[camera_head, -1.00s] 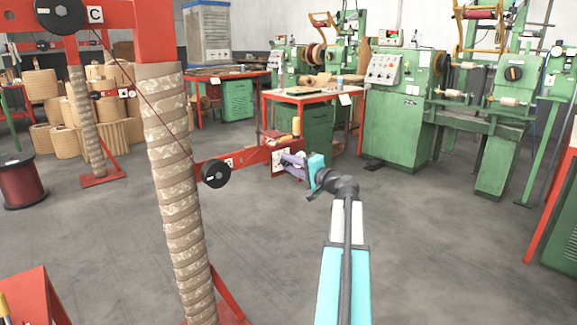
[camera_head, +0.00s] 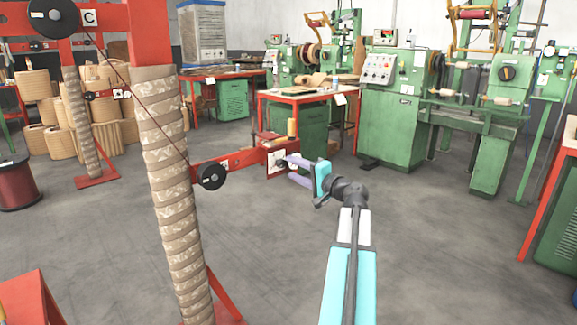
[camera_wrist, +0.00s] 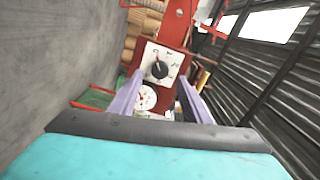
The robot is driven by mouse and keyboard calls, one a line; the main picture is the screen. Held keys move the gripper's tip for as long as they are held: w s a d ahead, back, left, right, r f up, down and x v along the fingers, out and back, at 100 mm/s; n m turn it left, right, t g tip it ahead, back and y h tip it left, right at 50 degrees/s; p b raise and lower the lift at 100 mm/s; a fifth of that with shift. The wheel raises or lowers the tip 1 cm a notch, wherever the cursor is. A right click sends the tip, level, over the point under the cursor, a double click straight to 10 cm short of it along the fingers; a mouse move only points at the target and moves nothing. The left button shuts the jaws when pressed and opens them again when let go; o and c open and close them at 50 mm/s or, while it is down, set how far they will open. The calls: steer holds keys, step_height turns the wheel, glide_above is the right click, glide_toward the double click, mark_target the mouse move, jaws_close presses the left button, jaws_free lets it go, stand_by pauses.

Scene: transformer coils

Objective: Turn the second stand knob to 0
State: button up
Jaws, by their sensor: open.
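A black knob (camera_wrist: 159,69) sits on a white square plate at the end of the red stand arm. Its pale mark points toward the top of the wrist view, slightly left; the labels around it are too small to read. In the head view the plate (camera_head: 276,162) is small and partly behind my fingers. My gripper (camera_head: 287,168) is open, its two purple fingers apart and facing the plate. In the wrist view the fingers (camera_wrist: 160,82) lie left and right of the knob, which appears ahead of the tips. I see no contact.
A round dial (camera_wrist: 145,98) lies below the knob plate. The red stand arm carries a black wheel (camera_head: 211,176) beside the wrapped column (camera_head: 172,190). A red-topped table (camera_head: 300,95) and green machines (camera_head: 395,115) stand behind. The floor around my arm is clear.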

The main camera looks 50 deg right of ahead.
steer(key=s+p, duration=0.1)
steer(key=s, duration=0.8)
steer(key=shift+a, duration=0.35)
